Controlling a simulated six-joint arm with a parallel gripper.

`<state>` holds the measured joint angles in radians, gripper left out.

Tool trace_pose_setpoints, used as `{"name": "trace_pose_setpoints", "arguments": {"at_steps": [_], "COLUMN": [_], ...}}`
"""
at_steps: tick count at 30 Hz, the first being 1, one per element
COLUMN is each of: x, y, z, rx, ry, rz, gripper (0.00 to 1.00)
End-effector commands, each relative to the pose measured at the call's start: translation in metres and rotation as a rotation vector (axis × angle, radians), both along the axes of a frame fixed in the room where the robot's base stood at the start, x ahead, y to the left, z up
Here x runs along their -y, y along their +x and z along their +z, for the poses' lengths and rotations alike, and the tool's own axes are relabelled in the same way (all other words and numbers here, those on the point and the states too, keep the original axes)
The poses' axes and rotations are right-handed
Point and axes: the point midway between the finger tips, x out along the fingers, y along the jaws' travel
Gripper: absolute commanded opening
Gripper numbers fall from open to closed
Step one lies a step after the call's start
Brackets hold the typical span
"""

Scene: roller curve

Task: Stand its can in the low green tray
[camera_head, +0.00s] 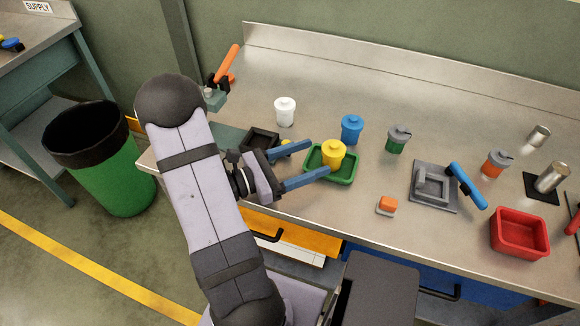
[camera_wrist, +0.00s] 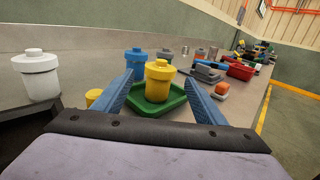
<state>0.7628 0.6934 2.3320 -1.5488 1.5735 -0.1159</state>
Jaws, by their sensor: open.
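The low green tray (camera_head: 345,177) sits on the steel bench in front of my arm. A yellow can (camera_head: 334,153) with a lid stands upright in it; the wrist view also shows the yellow can (camera_wrist: 158,82) and the green tray (camera_wrist: 178,98). My gripper (camera_head: 319,159) is open, its two blue fingers reaching either side of the yellow can. In the wrist view my gripper (camera_wrist: 165,92) frames the can with a gap on both sides. A second small yellow thing (camera_wrist: 93,97) shows beside the left finger, partly hidden.
White (camera_head: 285,111), blue (camera_head: 352,129) and grey-green (camera_head: 398,139) cans stand behind the tray. An orange-topped block (camera_head: 387,205), a grey fixture with a blue handle (camera_head: 434,186) and a red bin (camera_head: 519,232) lie to the right. A dark open box (camera_head: 262,141) is left.

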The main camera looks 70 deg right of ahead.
Motion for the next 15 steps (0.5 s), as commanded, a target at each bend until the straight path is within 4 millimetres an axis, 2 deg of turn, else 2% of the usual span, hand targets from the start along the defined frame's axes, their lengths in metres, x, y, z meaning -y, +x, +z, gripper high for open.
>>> {"name": "trace_pose_setpoints", "arguments": {"at_steps": [6, 15], "x": [-0.022, -0.035], "y": [0.023, 0.035], "z": [-0.001, 0.000], "rx": [0.001, 0.000], "ry": [-0.001, 0.000], "rz": [0.004, 0.000], "gripper": [0.65, 0.65]}}
